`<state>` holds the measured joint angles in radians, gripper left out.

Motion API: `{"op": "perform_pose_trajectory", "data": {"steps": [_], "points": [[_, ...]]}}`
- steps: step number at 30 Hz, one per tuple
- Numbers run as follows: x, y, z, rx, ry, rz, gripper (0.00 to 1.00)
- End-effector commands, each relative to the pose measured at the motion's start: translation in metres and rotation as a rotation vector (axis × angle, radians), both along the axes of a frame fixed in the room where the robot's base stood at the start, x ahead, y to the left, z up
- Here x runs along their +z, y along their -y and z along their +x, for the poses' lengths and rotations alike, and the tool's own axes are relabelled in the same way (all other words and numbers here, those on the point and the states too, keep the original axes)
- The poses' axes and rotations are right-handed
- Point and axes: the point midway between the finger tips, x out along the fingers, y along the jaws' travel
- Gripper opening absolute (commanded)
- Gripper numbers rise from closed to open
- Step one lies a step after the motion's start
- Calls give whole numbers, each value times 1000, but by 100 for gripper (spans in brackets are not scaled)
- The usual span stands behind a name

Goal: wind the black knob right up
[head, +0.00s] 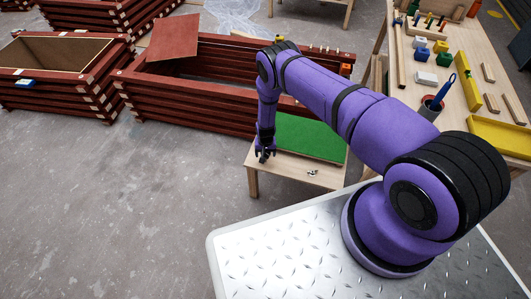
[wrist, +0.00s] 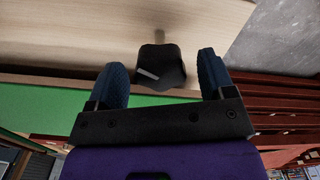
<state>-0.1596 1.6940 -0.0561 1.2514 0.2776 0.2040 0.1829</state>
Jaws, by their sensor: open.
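The black knob (wrist: 160,68) is in the wrist view, a lobed dark knob with a pale pointer line on its left part. It sits at the pale wooden face of a low bench (head: 253,183). My gripper (wrist: 161,60) is open, with one blue finger on each side of the knob and a visible gap on both sides. I cannot tell how far the fingertips reach along the knob. In the head view my gripper (head: 265,156) hangs at the left end of the bench; I cannot make out the knob there.
A green mat (head: 305,137) covers the back of the bench, and a small metallic piece (head: 313,173) lies in front of it. Stacked red-brown battens (head: 190,100) stand behind. A worktable (head: 455,110) with blocks and a yellow tray is at right. The floor at left is clear.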

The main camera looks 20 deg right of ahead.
Motion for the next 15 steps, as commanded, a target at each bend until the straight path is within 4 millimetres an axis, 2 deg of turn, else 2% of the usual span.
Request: {"op": "perform_pose_trajectory", "data": {"steps": [2,9,15], "points": [[0,0,0,0,0,0,76],[0,0,0,0,0,0,26],[0,0,0,-9,0,0,27]]}}
